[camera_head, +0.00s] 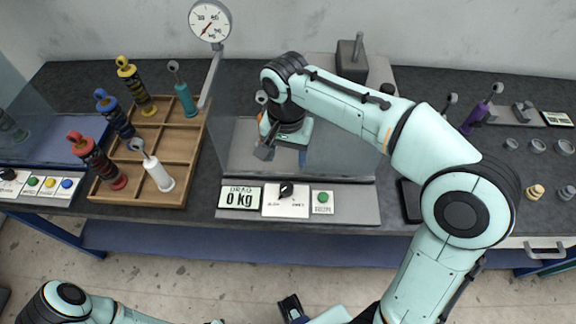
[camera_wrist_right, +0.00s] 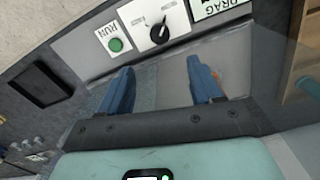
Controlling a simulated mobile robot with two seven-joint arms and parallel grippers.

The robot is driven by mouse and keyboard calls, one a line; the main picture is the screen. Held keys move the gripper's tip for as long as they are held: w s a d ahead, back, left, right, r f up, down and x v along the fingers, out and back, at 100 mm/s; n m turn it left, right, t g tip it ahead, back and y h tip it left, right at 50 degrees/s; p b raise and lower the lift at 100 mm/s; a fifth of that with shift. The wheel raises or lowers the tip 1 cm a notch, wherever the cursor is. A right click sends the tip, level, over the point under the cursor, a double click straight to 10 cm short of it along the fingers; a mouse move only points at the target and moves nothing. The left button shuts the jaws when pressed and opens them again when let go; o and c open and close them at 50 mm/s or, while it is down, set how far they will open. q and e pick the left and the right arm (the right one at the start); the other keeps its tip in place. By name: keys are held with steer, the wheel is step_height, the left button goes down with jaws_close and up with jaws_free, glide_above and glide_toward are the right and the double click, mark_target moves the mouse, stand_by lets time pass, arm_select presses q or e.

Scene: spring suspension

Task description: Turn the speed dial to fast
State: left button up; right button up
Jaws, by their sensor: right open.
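The speed dial (camera_head: 286,190) is a black knob on a white plate on the bench's front panel, with small lettering on either side below it. It also shows in the right wrist view (camera_wrist_right: 160,33); its mark seems to point toward the slow side, though the lettering is too small to be sure. My right gripper (camera_head: 284,155) hangs behind and above the dial, apart from it. In its wrist view the two blue fingers (camera_wrist_right: 160,68) are spread with nothing between them. Part of what may be my left gripper (camera_head: 290,307) shows at the bottom edge.
A drag display (camera_head: 240,197) reading 0 kg lies left of the dial, and a green run button (camera_head: 323,197) lies right. A wooden tray (camera_head: 178,148) with several shock absorbers stands left. A dial gauge (camera_head: 209,22) rises on a post behind. A clear panel stands close by.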

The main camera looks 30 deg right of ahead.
mark_target(287, 186)
step_height(287, 186, down, 12)
steer(key=shift+s+a+r+b, duration=0.1)
steer(key=shift+b, duration=0.8)
arm_select(q)
steer(key=shift+s+f, duration=0.25)
steer(key=shift+f, duration=0.3)
steer(key=shift+s+f, duration=0.2)
steer(key=shift+f, duration=0.3)
arm_select(e)
steer(key=shift+f, duration=0.75)
steer(key=c, duration=1.1)
